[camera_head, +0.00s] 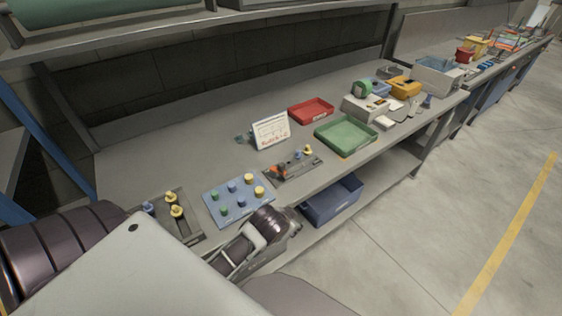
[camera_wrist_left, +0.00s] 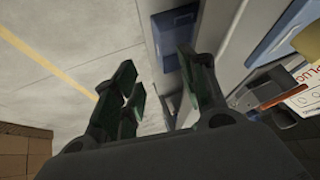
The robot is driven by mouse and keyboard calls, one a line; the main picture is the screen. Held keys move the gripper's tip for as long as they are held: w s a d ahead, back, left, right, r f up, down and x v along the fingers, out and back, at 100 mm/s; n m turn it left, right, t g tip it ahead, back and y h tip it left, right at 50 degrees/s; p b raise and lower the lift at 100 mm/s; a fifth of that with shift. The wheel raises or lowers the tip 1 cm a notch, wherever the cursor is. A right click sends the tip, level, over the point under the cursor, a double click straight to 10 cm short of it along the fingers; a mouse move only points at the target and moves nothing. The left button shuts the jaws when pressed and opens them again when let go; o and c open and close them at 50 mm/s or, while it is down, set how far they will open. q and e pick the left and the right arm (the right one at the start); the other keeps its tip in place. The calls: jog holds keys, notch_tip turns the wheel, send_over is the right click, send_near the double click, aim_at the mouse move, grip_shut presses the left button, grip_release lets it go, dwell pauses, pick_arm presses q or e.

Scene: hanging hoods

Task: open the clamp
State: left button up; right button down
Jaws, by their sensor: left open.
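A small fixture (camera_head: 292,168) lies on the bench, with an orange-red part (camera_head: 281,170) at its left end and blue and yellow parts further right. It looks like the clamp, but its handle position is too small to read. In the left wrist view an orange-red bar (camera_wrist_left: 282,99) lies at the right, over a dark base. My left gripper (camera_head: 292,217) is at the bench's front edge, nearer than the fixture and apart from it. Its fingers are spread and empty in the left wrist view (camera_wrist_left: 158,75). My right gripper is not in view.
A blue board with colored pegs (camera_head: 238,199) and another fixture with yellow knobs (camera_head: 181,216) lie left of the clamp. A white sign (camera_head: 270,132) stands behind. A green tray (camera_head: 346,135) and red tray (camera_head: 311,111) are to the right. A blue bin (camera_head: 332,202) sits below.

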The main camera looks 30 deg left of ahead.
pick_arm(q)
jog(key=w+d+r+m+t+h, duration=0.1)
jog(key=w+d+r+m+t, duration=0.15)
jog(key=w+r+t, duration=0.7)
jog(key=w+d+r+m+t+h, duration=0.15)
jog(key=w+r+m, duration=0.35)
jog(key=r, duration=0.9)
jog(key=w+d+r+m+t+h, duration=0.1)
jog(key=w+d+r+m+h, duration=0.1)
jog(key=d+r+m+h, duration=0.8)
jog(key=s+d+r+m+g+h, duration=0.1)
jog(key=s+d+m+g+h, duration=0.1)
jog(key=d+m+g+h, duration=0.4)
jog(key=s+d+r+m+g+h, duration=0.15)
jog(key=m+g, duration=0.25)
jog(key=m, duration=0.5)
jog(key=s+a+f+m+g+y, duration=0.1)
jog(key=a+f+m+g+y, duration=0.75)
jog(key=f, duration=0.45)
jog(key=w+a+r+y, duration=0.1)
jog(key=a+y, duration=0.9)
jog(key=a, duration=1.4)
jog(key=shift+a+y, duration=0.35)
jog(key=shift+a, duration=0.05)
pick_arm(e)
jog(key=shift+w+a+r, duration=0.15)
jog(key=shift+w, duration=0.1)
